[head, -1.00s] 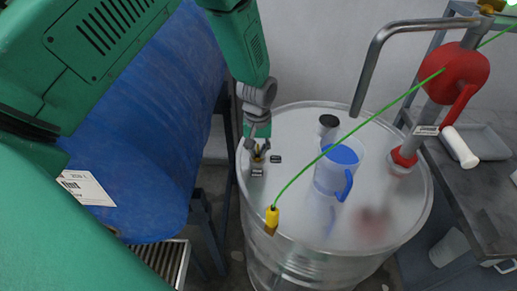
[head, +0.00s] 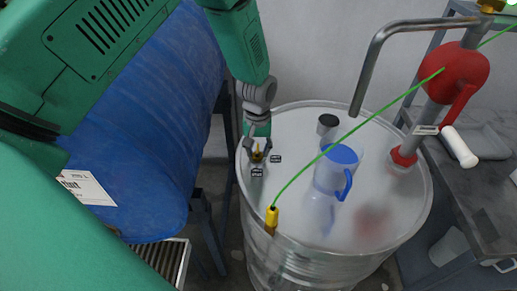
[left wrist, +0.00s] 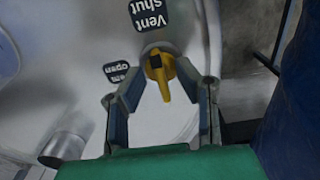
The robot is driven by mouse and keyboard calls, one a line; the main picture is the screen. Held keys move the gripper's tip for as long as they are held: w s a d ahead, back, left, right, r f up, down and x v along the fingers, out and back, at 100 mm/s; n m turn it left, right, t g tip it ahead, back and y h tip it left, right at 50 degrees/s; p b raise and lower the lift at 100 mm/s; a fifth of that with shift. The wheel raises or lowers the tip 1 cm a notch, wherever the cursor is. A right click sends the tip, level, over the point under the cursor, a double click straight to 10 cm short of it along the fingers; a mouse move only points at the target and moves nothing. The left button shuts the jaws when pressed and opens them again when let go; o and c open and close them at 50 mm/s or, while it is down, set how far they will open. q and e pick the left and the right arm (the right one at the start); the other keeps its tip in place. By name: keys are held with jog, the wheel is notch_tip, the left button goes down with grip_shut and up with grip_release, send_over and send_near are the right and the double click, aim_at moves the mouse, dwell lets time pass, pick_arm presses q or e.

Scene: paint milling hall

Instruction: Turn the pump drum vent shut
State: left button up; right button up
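The pump drum (head: 292,130) is a pale, upright drum with a flat lid, in the middle of the head view. Its yellow vent handle (left wrist: 167,75) stands near the lid's left edge. In the left wrist view the handle's long end points down toward my palm. The "Vent shut" label (left wrist: 150,14) lies above it and the "open" label (left wrist: 117,71) to its left. My left gripper (head: 258,147) is at the vent. In the wrist view its two fingers (left wrist: 165,92) stand apart on either side of the handle, with gaps showing. My right gripper is out of view.
A green cable (head: 380,115) crosses above to a yellow clamp (head: 271,219). A blue drum (head: 145,120) lies left.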

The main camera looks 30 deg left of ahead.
aim_at(258, 150)
pick_arm(q)
notch_tip(258, 150, up, 12)
dwell(0.4)
jog(key=shift+f, duration=0.1)
dwell(0.4)
